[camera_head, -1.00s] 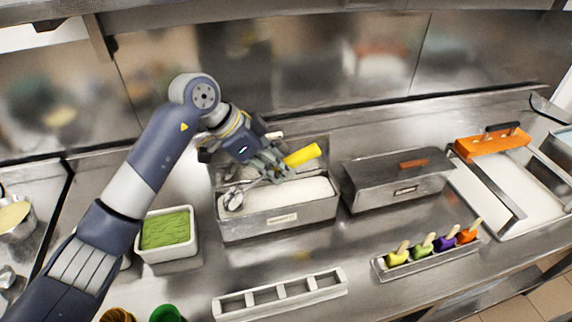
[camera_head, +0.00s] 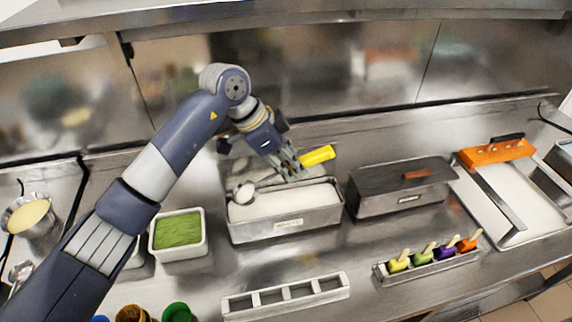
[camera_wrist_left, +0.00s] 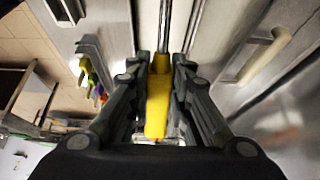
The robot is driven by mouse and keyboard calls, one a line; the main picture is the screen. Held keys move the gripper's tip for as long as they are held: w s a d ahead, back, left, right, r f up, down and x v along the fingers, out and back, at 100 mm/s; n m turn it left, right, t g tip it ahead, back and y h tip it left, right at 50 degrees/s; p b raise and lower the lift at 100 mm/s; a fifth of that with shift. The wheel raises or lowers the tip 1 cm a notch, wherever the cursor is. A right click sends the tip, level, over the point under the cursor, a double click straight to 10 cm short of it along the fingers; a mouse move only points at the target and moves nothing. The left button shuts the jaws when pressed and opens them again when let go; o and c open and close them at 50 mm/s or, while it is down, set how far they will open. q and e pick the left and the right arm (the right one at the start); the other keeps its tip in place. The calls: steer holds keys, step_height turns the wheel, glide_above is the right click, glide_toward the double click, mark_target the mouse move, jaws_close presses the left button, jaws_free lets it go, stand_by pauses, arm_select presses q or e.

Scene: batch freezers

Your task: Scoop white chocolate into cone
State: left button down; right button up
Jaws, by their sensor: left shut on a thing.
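My left gripper (camera_head: 290,168) is shut on the yellow handle (camera_head: 318,155) of a metal scoop, above the back of an open steel tub (camera_head: 287,235). The tub holds a smooth white mass (camera_head: 285,203). The scoop's round metal bowl (camera_head: 243,193) is at the tub's left end; I cannot tell whether it touches the white mass or holds any. In the left wrist view the yellow handle (camera_wrist_left: 158,105) lies between the fingers (camera_wrist_left: 160,72). A brown ribbed item (camera_head: 131,314), possibly a cone, is cut off at the bottom edge. My right gripper is not in view.
A white tub of green contents (camera_head: 179,230) stands left of the steel tub. An empty slotted rack (camera_head: 285,297) lies in front. A closed steel box (camera_head: 400,187) and a tray of colourful pops (camera_head: 428,267) are to the right. A green round item (camera_head: 177,312) is at the bottom.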

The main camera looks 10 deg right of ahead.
mark_target(304, 158)
arm_select(q)
steer(key=shift+d+r, duration=0.2)
steer(key=shift+r, duration=0.3)
steer(key=shift+d+y+p, duration=0.7)
steer(key=shift+y+p, duration=0.1)
steer(key=shift+p, duration=0.35)
steer(key=shift+d+y+p, duration=0.5)
steer(key=shift+d+y, duration=0.1)
steer(key=shift+d, duration=0.05)
steer(key=shift+d+f+y, duration=0.25)
steer(key=shift+d+y, duration=0.35)
